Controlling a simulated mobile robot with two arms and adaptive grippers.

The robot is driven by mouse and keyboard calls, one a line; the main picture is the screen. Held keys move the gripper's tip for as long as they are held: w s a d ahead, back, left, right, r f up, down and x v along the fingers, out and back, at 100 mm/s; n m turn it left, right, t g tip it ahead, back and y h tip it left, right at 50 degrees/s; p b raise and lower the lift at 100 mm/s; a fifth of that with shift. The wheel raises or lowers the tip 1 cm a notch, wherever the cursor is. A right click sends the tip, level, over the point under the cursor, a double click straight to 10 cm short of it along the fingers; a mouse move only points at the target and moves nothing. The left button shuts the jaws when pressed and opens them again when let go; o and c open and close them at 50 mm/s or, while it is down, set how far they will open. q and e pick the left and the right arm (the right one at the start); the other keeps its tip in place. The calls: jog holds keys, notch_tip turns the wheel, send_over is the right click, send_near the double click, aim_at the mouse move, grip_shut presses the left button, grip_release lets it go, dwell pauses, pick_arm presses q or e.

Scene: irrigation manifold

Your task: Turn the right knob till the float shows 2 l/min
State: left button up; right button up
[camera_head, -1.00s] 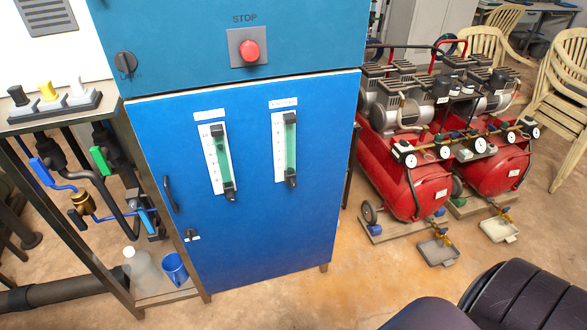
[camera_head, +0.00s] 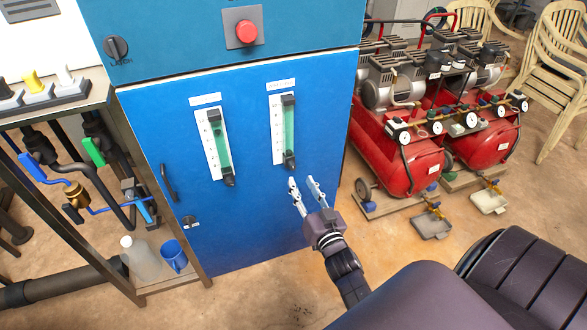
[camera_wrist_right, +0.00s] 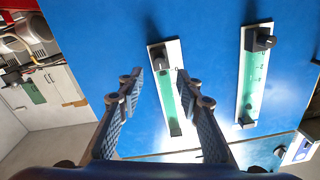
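The right flow meter (camera_head: 276,130) is a white plate with a green tube on the blue cabinet door. Its dark right knob (camera_head: 290,163) is at its lower end. The float is too small to read. In the right wrist view, which is turned over, this knob (camera_wrist_right: 158,57) shows at the top, between and beyond my fingertips. My right gripper (camera_head: 302,183) is open and empty, just below the knob and apart from it; its spread fingers also show in the wrist view (camera_wrist_right: 159,80). The left flow meter (camera_head: 213,145) stands beside it. My left gripper is not in view.
A red stop button (camera_head: 246,32) and a dark rotary switch (camera_head: 116,47) are on the upper cabinet. A shelf with pipes, a jug (camera_head: 141,258) and a blue mug (camera_head: 174,257) stands at left. Red compressors (camera_head: 405,155) stand at right. The space before the door is clear.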

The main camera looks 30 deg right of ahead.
aim_at(293, 168)
jog(key=x, duration=0.7)
jog(key=shift+w+f, duration=0.1)
jog(key=shift+f, duration=0.05)
jog(key=shift+c, duration=0.3)
grip_shut()
